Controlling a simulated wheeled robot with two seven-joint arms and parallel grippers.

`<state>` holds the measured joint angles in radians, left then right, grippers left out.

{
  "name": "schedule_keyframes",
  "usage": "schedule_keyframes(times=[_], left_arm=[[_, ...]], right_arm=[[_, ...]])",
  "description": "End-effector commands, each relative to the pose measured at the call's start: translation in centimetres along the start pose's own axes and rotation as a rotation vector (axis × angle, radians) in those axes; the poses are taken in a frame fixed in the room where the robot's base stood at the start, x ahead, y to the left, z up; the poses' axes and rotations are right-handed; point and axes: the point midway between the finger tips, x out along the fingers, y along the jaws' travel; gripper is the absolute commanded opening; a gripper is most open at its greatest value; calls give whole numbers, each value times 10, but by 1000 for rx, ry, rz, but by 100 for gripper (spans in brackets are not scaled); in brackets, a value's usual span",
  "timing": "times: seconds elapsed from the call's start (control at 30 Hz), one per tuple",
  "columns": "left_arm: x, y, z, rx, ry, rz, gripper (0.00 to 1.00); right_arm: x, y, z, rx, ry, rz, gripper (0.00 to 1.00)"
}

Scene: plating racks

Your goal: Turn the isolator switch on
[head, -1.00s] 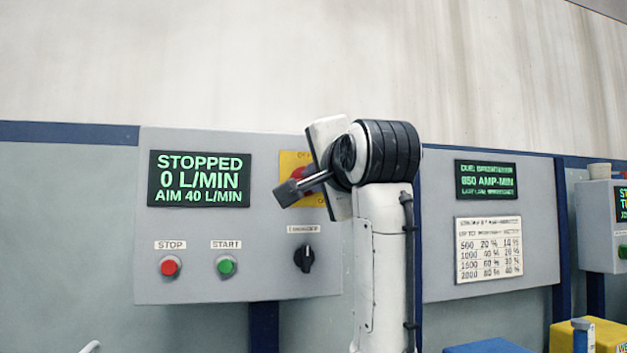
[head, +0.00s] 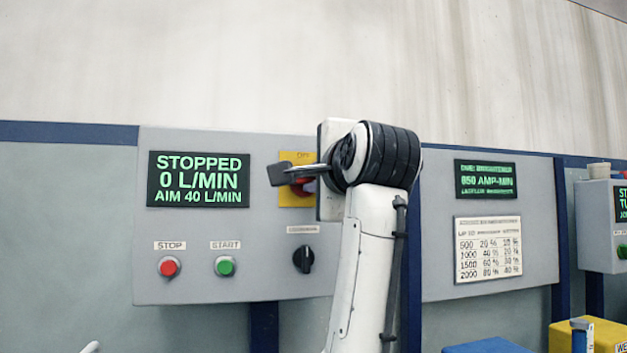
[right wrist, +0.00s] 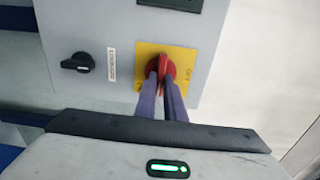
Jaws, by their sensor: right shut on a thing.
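The isolator switch is a red rotary knob on a yellow plate (head: 290,198) at the upper right of the grey control panel. In the head view my right gripper (head: 284,174) covers much of it, with a little red showing beneath the fingers. In the right wrist view the red knob (right wrist: 161,68) sits on the yellow plate (right wrist: 185,57). My right gripper (right wrist: 163,86) has its two fingers shut on the knob's grip. My left gripper is not in the frames.
The panel (head: 200,280) has a display (head: 199,179) reading STOPPED, 0 L/MIN, AIM 40 L/MIN. Below are a red STOP button (head: 169,266), a green START button (head: 225,266) and a black selector knob (head: 303,259). A second panel (head: 540,230) stands to the right.

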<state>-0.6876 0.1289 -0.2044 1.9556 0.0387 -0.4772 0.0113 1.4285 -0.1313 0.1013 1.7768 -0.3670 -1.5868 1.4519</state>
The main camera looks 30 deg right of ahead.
Motion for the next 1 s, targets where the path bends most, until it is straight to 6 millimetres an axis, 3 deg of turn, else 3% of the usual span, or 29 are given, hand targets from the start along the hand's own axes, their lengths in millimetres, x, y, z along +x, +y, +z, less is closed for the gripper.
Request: schedule_keyframes(times=[0.07, 0.1, 0.2, 0.57, 0.67, 1.0], left_arm=[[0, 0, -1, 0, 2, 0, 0], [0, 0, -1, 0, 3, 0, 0], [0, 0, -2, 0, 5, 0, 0], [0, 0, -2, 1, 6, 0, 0], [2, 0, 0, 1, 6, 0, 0], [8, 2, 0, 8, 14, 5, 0]], right_arm=[[0, 3, -1, 4, 2, 8, 0], [0, 3, -1, 4, 2, 8, 11], [0, 2, -1, 3, 2, 7, 28], [-4, 1, 0, 1, 0, 1, 28], [-16, 1, 0, 1, -1, -1, 28], [-80, 2, 0, 3, -1, -1, 28]])
